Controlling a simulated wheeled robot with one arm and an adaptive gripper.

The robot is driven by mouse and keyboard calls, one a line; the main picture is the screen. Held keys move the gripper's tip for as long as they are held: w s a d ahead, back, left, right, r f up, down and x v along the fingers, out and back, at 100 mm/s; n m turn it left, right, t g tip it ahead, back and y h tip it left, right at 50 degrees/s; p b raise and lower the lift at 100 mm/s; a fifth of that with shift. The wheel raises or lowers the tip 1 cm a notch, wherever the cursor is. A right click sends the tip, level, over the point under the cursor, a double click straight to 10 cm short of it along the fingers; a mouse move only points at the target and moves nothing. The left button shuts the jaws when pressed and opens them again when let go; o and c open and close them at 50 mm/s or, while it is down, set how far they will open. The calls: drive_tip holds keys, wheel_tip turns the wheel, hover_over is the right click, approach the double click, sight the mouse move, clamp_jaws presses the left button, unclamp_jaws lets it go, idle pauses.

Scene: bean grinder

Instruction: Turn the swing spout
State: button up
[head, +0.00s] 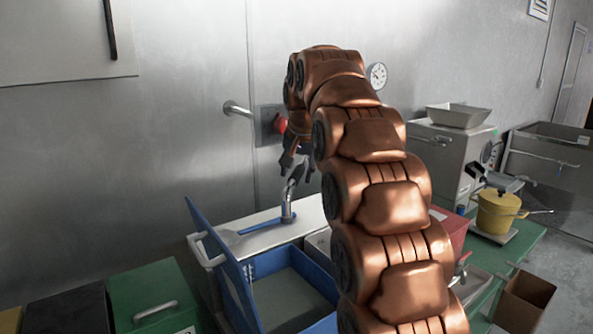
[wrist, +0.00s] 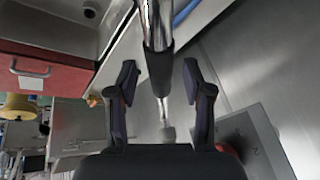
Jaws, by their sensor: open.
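The swing spout (head: 288,203) is a chrome pipe rising from the white ledge behind the blue basin in the head view. Its upper part bends to the right, close under my gripper (head: 297,167). In the wrist view the chrome spout (wrist: 157,22) comes down from the top edge and ends in a dark sleeve (wrist: 160,68). That sleeve lies between the two fingers of my gripper (wrist: 159,75) in the picture. The gripper is open, with a visible gap on each side of the sleeve. I cannot tell how far the fingers reach past it.
A red knob (head: 280,123) on a grey wall plate (head: 266,126) is close behind my gripper. A chrome wall pipe (head: 237,108) juts out beside it. A blue board (head: 222,262) stands tilted at the left of the blue basin (head: 272,262). A yellow pot (head: 497,211) stands right.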

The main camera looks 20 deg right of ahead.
drive_tip(key=shift+f, duration=0.2)
drive_tip(key=shift+c, duration=0.3)
clamp_jaws()
idle(0.3)
